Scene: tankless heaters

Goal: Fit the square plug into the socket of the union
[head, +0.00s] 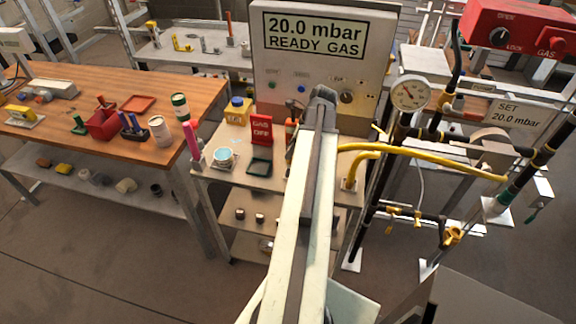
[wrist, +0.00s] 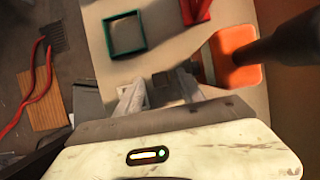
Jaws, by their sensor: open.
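My gripper (wrist: 160,82) is open above the pale cart top in the wrist view. A small dark grey block (wrist: 167,86) shows between its fingers. I cannot tell whether it is the square plug, or whether the fingers touch it. In the head view my arm reaches up the middle and hides the gripper's fingertips and what lies beneath. No union socket can be made out for certain. A yellow brass fitting (head: 452,236) sits low on the pipework at the right, and I cannot tell whether it is the union.
An empty green square tray (wrist: 108,36) lies left of my fingers. A red sign (head: 262,128) stands behind it. An orange block (wrist: 236,62) and a dark cylinder (wrist: 285,42) are close on the right. Yellow pipe (head: 440,157) and a gauge (head: 408,94) stand right of my arm.

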